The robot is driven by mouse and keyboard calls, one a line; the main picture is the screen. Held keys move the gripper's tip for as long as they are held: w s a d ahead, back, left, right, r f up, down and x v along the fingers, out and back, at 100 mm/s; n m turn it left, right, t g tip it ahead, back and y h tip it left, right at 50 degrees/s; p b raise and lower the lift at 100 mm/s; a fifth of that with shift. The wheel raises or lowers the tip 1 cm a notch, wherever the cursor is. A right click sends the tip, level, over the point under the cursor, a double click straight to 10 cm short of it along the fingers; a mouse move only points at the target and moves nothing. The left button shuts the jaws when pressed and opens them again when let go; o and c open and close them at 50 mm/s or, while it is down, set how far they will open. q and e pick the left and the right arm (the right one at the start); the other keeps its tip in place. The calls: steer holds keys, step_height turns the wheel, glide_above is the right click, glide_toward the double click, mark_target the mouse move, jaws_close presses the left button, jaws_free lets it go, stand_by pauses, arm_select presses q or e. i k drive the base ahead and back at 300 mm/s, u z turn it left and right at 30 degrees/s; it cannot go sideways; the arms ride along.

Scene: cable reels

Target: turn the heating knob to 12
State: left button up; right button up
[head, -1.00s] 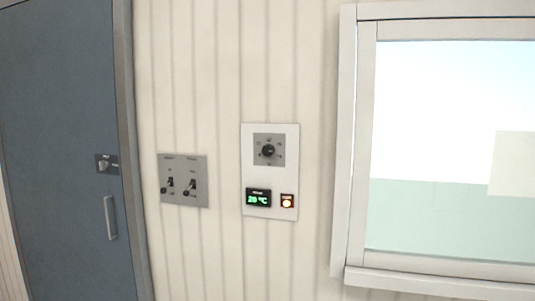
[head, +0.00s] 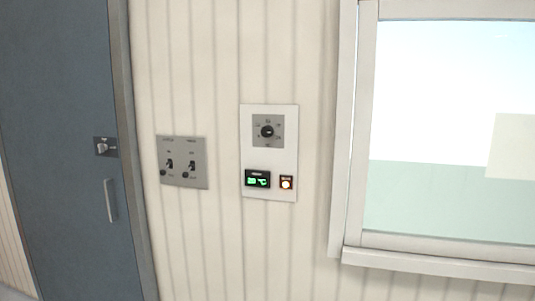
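The heating knob (head: 267,132) is a small dark round knob on a grey square dial plate, at the top of a white wall panel (head: 286,155). The dial markings are too small to read, and I cannot tell which mark the knob points at. Below it a small black display (head: 258,179) shows green characters that are blurred now. An orange-framed lit button or lamp (head: 286,183) is beside the display. Neither of my grippers is in view.
A grey switch plate (head: 182,161) with two toggle switches is left of the panel. A blue-grey door (head: 65,150) with a latch (head: 104,147) and handle (head: 110,200) stands at the left. A framed window (head: 430,215) is at the right.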

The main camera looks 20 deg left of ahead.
mark_target(268, 132)
steer(key=k, duration=1.05)
steer(key=z, duration=0.25)
steer(key=i, duration=1.3)
steer(key=u, duration=0.6)
steer(key=i, duration=1.1)
steer(key=u, duration=0.95)
steer(key=i, duration=0.4)
steer(key=u, duration=0.25)
steer(key=k, duration=0.8)
steer(key=u, duration=0.15)
